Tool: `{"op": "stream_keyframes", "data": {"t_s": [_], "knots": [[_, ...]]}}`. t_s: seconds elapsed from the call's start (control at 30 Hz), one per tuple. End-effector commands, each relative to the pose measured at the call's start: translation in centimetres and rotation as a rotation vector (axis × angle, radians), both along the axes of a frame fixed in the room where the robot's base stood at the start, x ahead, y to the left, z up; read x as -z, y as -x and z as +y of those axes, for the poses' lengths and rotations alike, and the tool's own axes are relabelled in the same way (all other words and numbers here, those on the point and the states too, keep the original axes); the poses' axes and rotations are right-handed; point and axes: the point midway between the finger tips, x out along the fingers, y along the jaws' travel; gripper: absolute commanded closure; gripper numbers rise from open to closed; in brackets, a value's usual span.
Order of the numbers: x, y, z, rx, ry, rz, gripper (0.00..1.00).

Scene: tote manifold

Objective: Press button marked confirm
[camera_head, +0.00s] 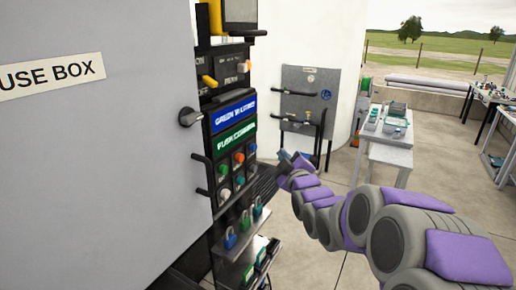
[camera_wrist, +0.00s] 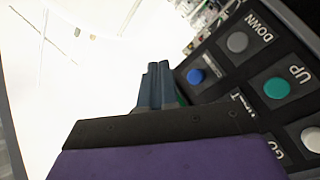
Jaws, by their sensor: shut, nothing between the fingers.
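In the wrist view, a dark button panel (camera_wrist: 222,72) fills the right side. A blue button (camera_wrist: 195,77) on it has a small label beside it that I cannot read clearly. A grey button (camera_wrist: 237,42) is marked DOWN and a green button (camera_wrist: 277,88) is marked UP. A white button (camera_wrist: 311,137) is at the right edge. My gripper (camera_wrist: 155,70) is shut and empty, its fingertips just left of the blue button in the picture; I cannot tell whether they touch the panel. In the head view my gripper (camera_head: 284,156) is right of the black rack.
In the head view, a grey fuse box (camera_head: 95,150) stands at the left. The black rack carries colored knobs (camera_head: 238,158) and padlocks (camera_head: 244,221). A grey board (camera_head: 308,98) and a white table (camera_head: 391,153) stand behind.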

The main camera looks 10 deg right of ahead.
Motion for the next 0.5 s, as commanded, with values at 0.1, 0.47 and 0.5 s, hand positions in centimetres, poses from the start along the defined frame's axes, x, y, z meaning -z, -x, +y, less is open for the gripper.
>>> {"op": "stream_keyframes", "data": {"t_s": [0.1,0.47,0.5], "knots": [[0.1,-1.0,1.7,-0.006,0.003,0.004,1.00],[0.1,-2.6,3.8,-0.003,0.002,0.001,1.00],[0.1,-2.7,3.9,-0.003,0.001,0.001,1.00]]}}
